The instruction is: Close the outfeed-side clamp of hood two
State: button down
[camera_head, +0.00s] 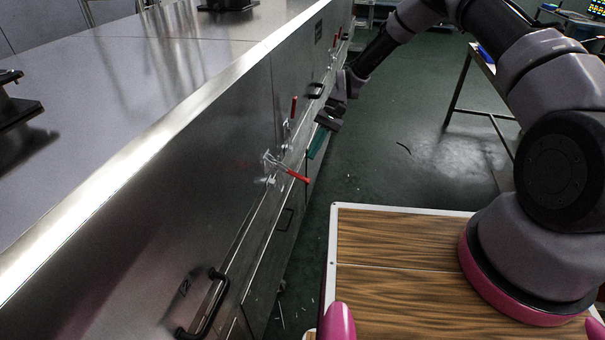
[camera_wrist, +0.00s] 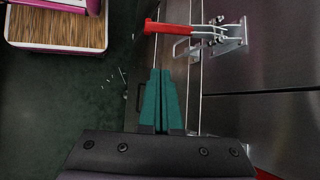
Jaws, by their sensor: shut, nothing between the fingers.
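A toggle clamp (camera_head: 270,161) on the near panel of the steel dryer side has its red handle (camera_head: 297,176) sticking out from the panel. In the wrist view this clamp (camera_wrist: 226,38) is ahead of the fingers, its red handle (camera_wrist: 172,28) pointing left and its wire loop lying below. A second clamp handle (camera_head: 294,107) farther along stands upright against the panel. My gripper (camera_head: 314,156) is shut and empty, beside the panel and apart from the handle. Its teal fingers (camera_wrist: 160,72) also show in the wrist view. No label tells which clamp is the outfeed one.
More red-handled clamps (camera_head: 334,42) lie farther along the dryer. Black pull handles (camera_head: 204,305) stick out from its side. A table (camera_head: 478,55) stands at the right. The dark green floor (camera_head: 400,155) beside the dryer is mostly clear.

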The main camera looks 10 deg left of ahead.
aim_at(300, 177)
jog(key=shift+s+a+f, duration=0.15)
jog(key=shift+f, duration=0.05)
jog(key=x, duration=0.8)
jog(key=shift+s+a+f, duration=0.15)
jog(key=shift+s+f, duration=0.1)
jog(key=shift+f, duration=0.05)
jog(key=shift+s+d+r, duration=0.25)
jog(key=shift+s+r, duration=0.1)
jog(key=shift+r, duration=0.4)
jog(key=shift+s+d+r, duration=0.25)
jog(key=shift+s+r, duration=0.1)
jog(key=shift+r, duration=0.4)
